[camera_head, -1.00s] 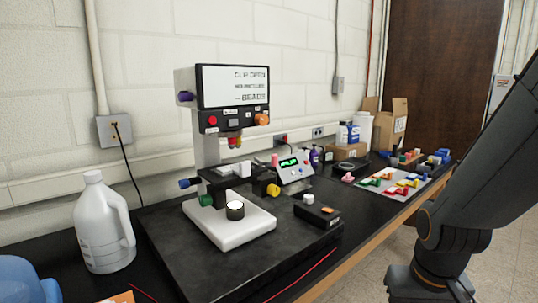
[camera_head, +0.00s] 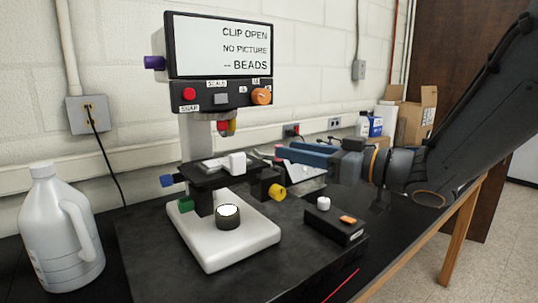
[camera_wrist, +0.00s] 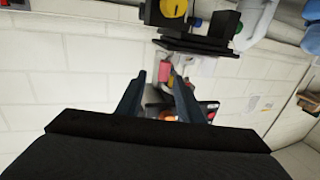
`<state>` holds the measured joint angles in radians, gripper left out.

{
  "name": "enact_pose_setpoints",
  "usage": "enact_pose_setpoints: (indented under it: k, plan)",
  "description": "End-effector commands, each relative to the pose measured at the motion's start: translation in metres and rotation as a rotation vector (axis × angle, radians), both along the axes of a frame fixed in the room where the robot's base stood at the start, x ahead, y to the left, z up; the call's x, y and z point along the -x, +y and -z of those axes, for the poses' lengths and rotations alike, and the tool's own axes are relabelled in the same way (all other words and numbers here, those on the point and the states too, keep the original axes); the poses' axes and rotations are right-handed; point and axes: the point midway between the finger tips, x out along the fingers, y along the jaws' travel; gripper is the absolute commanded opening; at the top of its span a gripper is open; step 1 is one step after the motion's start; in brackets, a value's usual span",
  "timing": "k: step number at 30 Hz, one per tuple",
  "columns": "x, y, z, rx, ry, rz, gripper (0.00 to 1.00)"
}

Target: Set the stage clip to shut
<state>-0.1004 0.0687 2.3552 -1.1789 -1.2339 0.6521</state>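The microscope's dark stage (camera_head: 222,180) carries a small white block (camera_head: 236,163), which looks like the stage clip, and a pale flat piece beside it. The screen (camera_head: 222,46) reads "CLIP OPEN", "NO PICTURE" and "-- BEADS". My gripper (camera_head: 278,154) reaches in from the right, its fingers pointing left toward the stage, just right of the white block and apart from it. In the wrist view my gripper (camera_wrist: 160,75) is open, with nothing clearly held between its fingers. The dark stage (camera_wrist: 195,42) and a yellow knob (camera_wrist: 173,8) show above the fingers there; the clip is not distinguishable.
A yellow knob (camera_head: 277,192) sticks out under the stage near my gripper. A black control box (camera_head: 334,223) with a white knob stands front right. An instrument (camera_head: 303,168) lies partly hidden behind my arm. A white jug (camera_head: 60,228) stands at left. Cardboard boxes (camera_head: 414,123) are farther back.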

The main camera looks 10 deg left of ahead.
Motion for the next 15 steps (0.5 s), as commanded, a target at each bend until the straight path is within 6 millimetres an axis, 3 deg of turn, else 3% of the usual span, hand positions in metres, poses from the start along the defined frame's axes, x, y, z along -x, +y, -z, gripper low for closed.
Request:
enact_pose_setpoints:
  k: [8,15]
  plan:
    - [0.002,0.010,0.011,-0.012,-0.003,-0.038,0.34]
    - [-0.009,0.040,0.010,-0.012,-0.002,-0.039,0.34]
